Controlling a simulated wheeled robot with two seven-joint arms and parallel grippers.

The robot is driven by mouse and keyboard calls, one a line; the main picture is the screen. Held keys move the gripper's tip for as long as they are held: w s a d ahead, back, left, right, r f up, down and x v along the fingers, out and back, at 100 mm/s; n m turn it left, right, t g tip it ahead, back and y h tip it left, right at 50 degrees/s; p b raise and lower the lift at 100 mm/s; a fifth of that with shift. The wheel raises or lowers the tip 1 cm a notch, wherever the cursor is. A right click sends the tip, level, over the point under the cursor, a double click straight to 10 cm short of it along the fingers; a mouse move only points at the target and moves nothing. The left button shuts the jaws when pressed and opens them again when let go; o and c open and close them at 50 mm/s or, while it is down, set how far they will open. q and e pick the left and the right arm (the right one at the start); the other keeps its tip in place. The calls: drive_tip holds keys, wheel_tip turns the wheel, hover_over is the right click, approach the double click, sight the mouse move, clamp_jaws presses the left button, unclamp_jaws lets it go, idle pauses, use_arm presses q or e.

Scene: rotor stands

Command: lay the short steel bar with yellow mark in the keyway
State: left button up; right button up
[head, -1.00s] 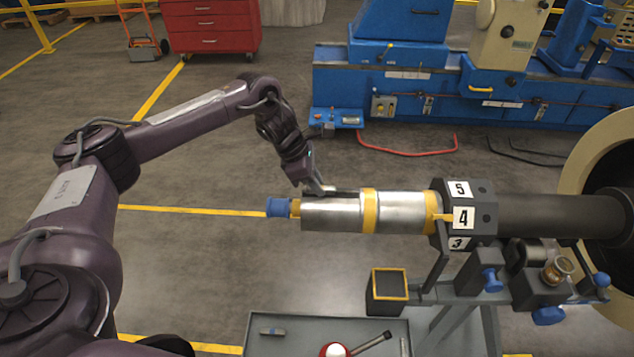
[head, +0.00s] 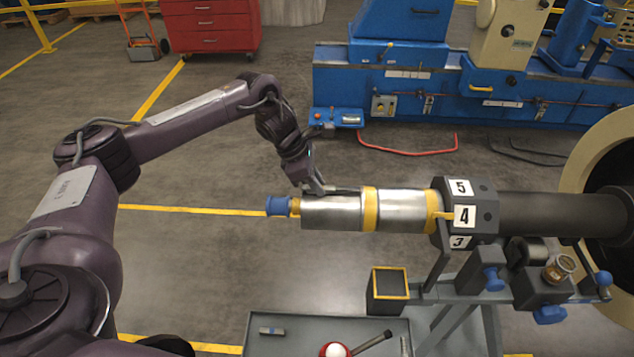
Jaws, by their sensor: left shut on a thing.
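The shaft (head: 402,212) is a bright steel cylinder with yellow bands, lying level across the middle. The keyway (head: 346,191) shows as a thin dark strip along the top of its left section. My left gripper (head: 317,189) is at the top of this section, by the left end of the strip. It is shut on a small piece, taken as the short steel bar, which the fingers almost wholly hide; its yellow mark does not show. I cannot tell whether the bar is in the keyway or just above it. My right gripper is out of view.
The black numbered collar (head: 466,212) and stand are to the right. Floor left of the shaft is clear.

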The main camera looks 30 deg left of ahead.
use_arm(q)
drive_tip(key=shift+r, duration=0.15)
idle(0.5)
drive_tip(key=o, duration=0.8)
drive_tip(key=shift+o, duration=0.2)
drive_tip(key=o, duration=0.6)
drive_tip(key=shift+c, duration=0.2)
drive_tip(key=shift+r+p, duration=1.8)
drive_tip(key=shift+r, duration=1.7)
